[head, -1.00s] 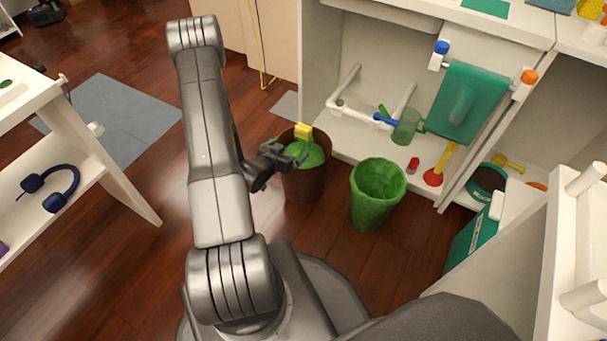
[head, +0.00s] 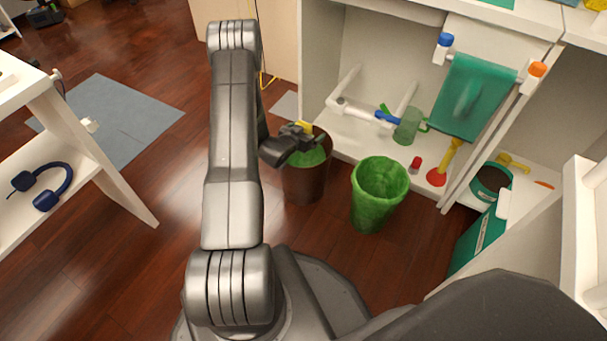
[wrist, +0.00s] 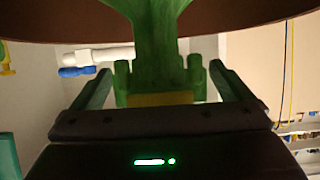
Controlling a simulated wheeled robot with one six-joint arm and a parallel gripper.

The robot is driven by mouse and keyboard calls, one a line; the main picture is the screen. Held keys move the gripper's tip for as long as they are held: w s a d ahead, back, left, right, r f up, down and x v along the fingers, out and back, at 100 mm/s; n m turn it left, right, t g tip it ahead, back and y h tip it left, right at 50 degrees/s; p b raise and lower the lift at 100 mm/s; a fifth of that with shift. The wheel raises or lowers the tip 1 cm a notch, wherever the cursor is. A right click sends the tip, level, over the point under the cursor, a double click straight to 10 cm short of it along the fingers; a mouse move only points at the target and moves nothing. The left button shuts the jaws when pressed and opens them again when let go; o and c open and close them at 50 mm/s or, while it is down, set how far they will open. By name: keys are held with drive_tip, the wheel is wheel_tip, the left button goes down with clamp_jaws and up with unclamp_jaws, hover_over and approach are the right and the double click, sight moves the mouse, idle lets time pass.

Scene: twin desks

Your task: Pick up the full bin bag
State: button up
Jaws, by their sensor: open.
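The full bin bag (head: 309,158) is green with a yellow top (head: 305,126) and sits in a brown bin (head: 305,187). My gripper (head: 301,141) is at the bag's top, over the bin mouth, and partly hides it. In the wrist view, the bag's green neck (wrist: 152,35) and yellow top (wrist: 160,98) lie between the spread fingers of my gripper (wrist: 160,80). The jaws are open, and the bag still rests in the bin. The bin's rim (wrist: 255,12) shows along the top of the wrist view.
A second bin with a green liner (head: 368,212) stands right of the brown one. Behind is an open cabinet with white pipes (head: 350,107), a green jug (head: 408,127) and a plunger (head: 438,175). A white desk (head: 110,165) is at left. Wooden floor between is clear.

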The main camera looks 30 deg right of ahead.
drive_tip(key=shift+r, duration=0.1)
drive_tip(key=c, duration=2)
drive_tip(key=shift+c, duration=0.2)
wheel_tip(320, 180, up, 28)
drive_tip(key=p, duration=0.9)
